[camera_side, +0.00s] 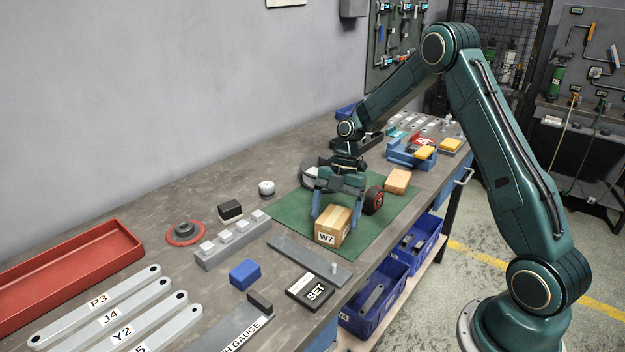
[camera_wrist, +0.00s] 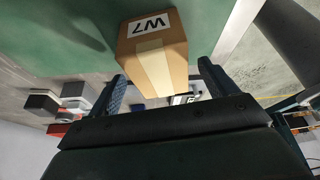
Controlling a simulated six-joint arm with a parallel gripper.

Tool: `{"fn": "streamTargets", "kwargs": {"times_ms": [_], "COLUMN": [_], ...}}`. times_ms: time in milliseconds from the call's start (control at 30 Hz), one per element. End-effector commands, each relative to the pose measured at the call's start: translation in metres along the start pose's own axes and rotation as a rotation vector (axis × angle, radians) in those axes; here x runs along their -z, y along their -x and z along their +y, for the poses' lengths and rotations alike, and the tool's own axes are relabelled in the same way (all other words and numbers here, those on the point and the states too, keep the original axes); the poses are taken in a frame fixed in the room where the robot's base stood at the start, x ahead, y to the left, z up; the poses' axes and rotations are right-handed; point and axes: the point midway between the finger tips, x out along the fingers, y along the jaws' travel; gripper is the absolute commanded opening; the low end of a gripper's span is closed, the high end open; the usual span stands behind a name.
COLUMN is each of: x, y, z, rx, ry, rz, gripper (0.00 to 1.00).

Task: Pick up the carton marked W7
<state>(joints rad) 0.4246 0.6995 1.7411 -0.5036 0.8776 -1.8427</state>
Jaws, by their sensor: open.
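The carton marked W7 (camera_side: 333,226) is a small brown box with a white label, sitting on the green mat (camera_side: 374,228) in the side view. In the wrist view the W7 carton (camera_wrist: 158,52) shows its label and a pale tape strip, just beyond the fingers. My gripper (camera_side: 338,212) is open, with its blue fingers low over the mat at the carton's far end. In the wrist view the fingers of my gripper (camera_wrist: 160,85) stand apart, one on each side of the carton's near end. I cannot tell whether either finger touches it.
Another brown carton (camera_side: 397,181) lies on the mat to the right. A black and red round part (camera_side: 373,200) stands close beside my gripper. A grey flat bar (camera_side: 308,262) and a black SET box (camera_side: 310,292) lie in front. Blue bins (camera_side: 372,305) sit below the bench edge.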

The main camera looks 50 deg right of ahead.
Motion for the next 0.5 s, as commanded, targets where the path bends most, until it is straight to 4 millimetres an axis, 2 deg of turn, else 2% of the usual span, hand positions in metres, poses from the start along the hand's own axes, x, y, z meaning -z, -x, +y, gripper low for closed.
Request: {"fn": "streamTargets", "kwargs": {"times_ms": [200,500], "x": [0.000,0.000], "y": [-0.025,-0.032], "z": [-0.001,0.000], "rx": [0.001,-0.001], "ry": [0.000,-0.001], "rz": [0.001,-0.002], "gripper": [0.85,0.85]}}
